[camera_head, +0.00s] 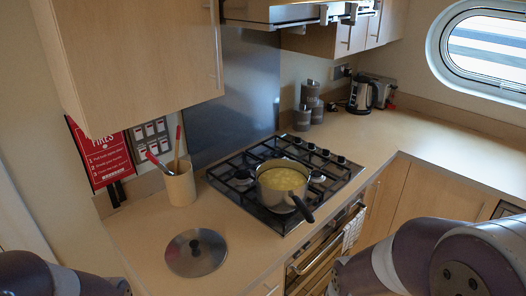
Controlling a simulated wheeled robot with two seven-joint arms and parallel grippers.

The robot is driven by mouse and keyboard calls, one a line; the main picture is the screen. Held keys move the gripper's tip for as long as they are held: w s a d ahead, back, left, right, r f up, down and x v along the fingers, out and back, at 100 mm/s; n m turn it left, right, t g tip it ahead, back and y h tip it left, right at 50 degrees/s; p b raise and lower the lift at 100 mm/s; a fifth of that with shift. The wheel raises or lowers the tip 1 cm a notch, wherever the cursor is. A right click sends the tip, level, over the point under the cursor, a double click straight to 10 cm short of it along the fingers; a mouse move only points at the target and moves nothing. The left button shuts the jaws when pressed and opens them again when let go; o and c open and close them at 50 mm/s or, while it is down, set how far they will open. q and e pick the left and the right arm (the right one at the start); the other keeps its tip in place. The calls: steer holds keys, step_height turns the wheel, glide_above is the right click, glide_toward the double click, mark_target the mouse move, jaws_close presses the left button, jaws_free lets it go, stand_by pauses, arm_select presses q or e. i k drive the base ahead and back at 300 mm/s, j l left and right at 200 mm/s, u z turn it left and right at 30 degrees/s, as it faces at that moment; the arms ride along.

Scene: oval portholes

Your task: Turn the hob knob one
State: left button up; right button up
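The gas hob (258,207) is set into the worktop at the middle of the head view. A row of several small dark hob knobs (311,146) runs along its back right edge. No label shows which is knob one, and their turn positions are too small to tell. A pot (282,184) with yellowish contents stands on the hob, its dark handle pointing to the front right. Parts of my arms show at the bottom left and bottom right corners. Neither gripper is in view, and nothing of mine touches the knobs.
A pot lid (196,252) lies on the worktop at the front left. A utensil pot (181,184) stands left of the hob. Canisters (304,118) and a kettle (362,94) stand at the back. The right worktop (440,135) is mostly clear. The extractor hood (290,12) hangs above.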

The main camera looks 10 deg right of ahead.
mark_target(341, 159)
steer(key=i+l+u, duration=0.25)
steer(key=l, duration=0.25)
steer(key=i+l+u, duration=0.1)
steer(key=l+u, duration=0.15)
steer(key=l, duration=0.3)
steer(key=i+l+u, duration=0.1)
steer(key=l+u, duration=0.15)
steer(key=l, duration=0.3)
steer(key=l+u, duration=0.25)
steer(key=l, duration=0.35)
steer(key=i+l, duration=0.15)
steer(key=l, duration=0.25)
steer(key=i+l, duration=0.2)
steer(key=l, duration=0.2)
steer(key=i+l, duration=0.15)
steer(key=l, duration=0.25)
steer(key=i+l, duration=0.15)
steer(key=l, duration=0.2)
